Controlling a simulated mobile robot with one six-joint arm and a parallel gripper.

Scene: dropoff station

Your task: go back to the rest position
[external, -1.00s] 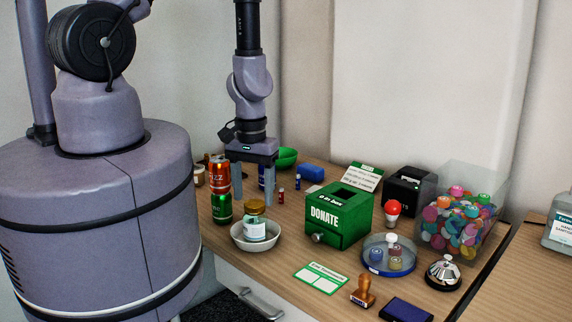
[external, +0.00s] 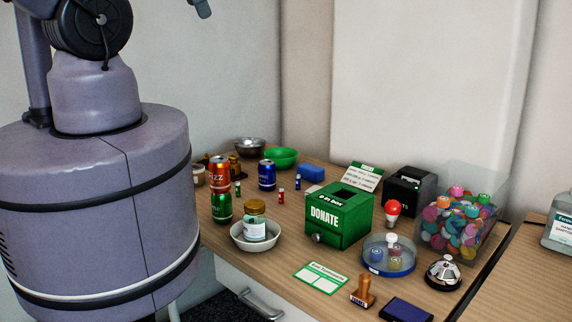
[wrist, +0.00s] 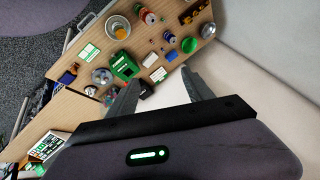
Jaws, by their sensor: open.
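My gripper (wrist: 163,93) shows in the wrist view with its two fingers spread apart and nothing between them. It is high above the table, looking down on it. My round base stands at the left, beside the table.
The wooden table (external: 285,266) holds a green donate box (external: 340,218), cans (external: 219,174), a jar in a white bowl (external: 243,242), a green bowl (external: 281,155), a clear bin of colourful caps (external: 458,222) and a bell (external: 443,272). A pale wall is behind.

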